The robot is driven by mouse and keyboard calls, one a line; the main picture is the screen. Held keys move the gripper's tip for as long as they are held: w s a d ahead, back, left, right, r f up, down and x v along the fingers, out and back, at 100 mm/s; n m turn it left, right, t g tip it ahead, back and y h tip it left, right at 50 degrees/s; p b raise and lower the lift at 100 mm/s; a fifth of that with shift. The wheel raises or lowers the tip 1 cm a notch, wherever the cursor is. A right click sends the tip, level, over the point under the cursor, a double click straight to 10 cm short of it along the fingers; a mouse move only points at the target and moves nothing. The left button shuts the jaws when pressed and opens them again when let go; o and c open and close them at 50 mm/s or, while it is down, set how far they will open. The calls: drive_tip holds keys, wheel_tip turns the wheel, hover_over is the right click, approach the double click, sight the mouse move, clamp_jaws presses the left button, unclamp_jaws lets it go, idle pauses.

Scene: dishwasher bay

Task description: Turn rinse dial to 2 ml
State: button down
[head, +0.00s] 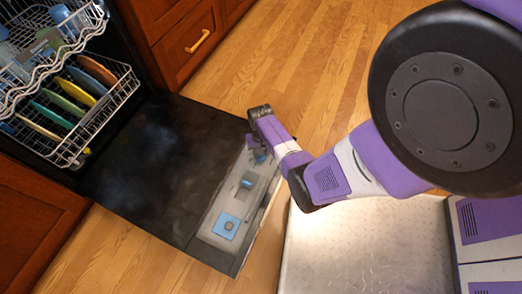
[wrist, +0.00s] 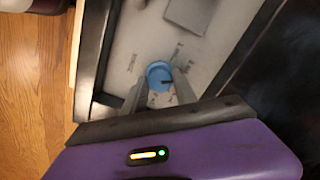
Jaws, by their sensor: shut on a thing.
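The rinse dial (wrist: 158,76) is a round blue knob with a dark pointer mark, set in the light grey panel (wrist: 135,50) of the open dishwasher door. Small marks surround it, too blurred to read. My gripper (wrist: 160,84) reaches it in the wrist view, one finger on each side, shut on the dial. In the head view my gripper (head: 260,150) is at the far end of the door's panel, and the dial (head: 260,156) is mostly hidden by it.
The dishwasher door (head: 150,150) lies open and flat. A blue square part (head: 226,225) and a grey lid (head: 244,187) sit on the panel. A rack (head: 75,140) holds several coloured plates. Wooden drawers (head: 185,40) stand behind. Wooden floor (head: 300,60) is clear beyond the door.

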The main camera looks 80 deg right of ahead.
drive_tip(key=shift+n+p, duration=0.35)
drive_tip(key=shift+n, duration=0.85)
drive_tip(key=c, duration=1)
unclamp_jaws()
drive_tip(key=shift+o, duration=0.2)
drive_tip(key=shift+r, duration=0.15)
wheel_tip(320, 180, up, 8)
drive_tip(key=p, duration=0.4)
drive_tip(key=shift+f, duration=0.2)
